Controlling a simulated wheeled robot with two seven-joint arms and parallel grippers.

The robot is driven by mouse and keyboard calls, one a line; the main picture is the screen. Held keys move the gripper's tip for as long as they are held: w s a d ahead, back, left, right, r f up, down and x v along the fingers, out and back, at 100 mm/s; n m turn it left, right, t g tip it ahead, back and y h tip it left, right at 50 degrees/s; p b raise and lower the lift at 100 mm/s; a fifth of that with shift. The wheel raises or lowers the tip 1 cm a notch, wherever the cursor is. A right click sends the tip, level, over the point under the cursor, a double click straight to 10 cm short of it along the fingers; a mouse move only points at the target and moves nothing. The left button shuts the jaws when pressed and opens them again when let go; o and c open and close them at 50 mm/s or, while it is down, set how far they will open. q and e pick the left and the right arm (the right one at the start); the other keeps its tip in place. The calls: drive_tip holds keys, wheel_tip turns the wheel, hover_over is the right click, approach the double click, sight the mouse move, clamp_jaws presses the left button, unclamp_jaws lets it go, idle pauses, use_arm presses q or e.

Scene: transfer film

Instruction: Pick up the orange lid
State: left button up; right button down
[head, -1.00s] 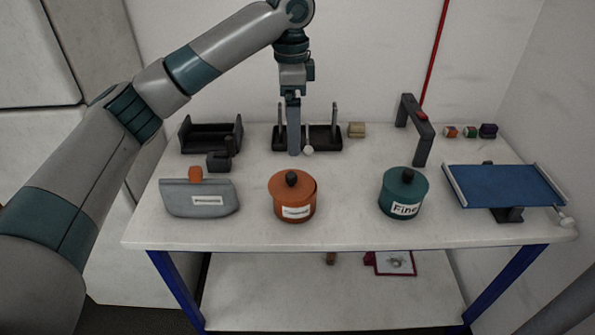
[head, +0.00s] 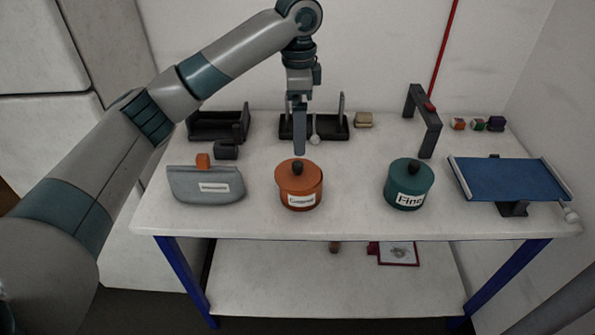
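The orange lid (head: 296,174) with a dark round knob (head: 297,167) sits on the orange pot (head: 301,198), which has a white label, on the table. My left gripper (head: 300,150) points straight down just above and behind the knob. It looks apart from the lid, with nothing seen in it. Its fingers line up in this view, so their opening is hidden. My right gripper is not in view.
A teal pot (head: 408,190) labelled "Fine" stands to the right. A blue tilted board (head: 510,180) is at the right end. A dark arch (head: 424,120) and black trays stand behind. The table front (head: 350,222) is clear.

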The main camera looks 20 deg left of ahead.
use_arm(q)
drive_tip(key=p, duration=0.2)
hover_over(297, 163)
wheel_tip(297, 163, down, 7)
drive_tip(key=shift+r, duration=0.2)
drive_tip(key=shift+w+d+f, duration=0.1)
drive_tip(key=shift+f, duration=0.4)
drive_tip(key=shift+f+p, duration=0.8)
drive_tip(key=shift+p, duration=0.3)
drive_tip(key=f+p, duration=0.1)
drive_tip(key=f, duration=0.2)
drive_tip(key=shift+s, duration=0.2)
drive_tip(key=shift+f, duration=0.3)
drive_tip(key=c, duration=0.8)
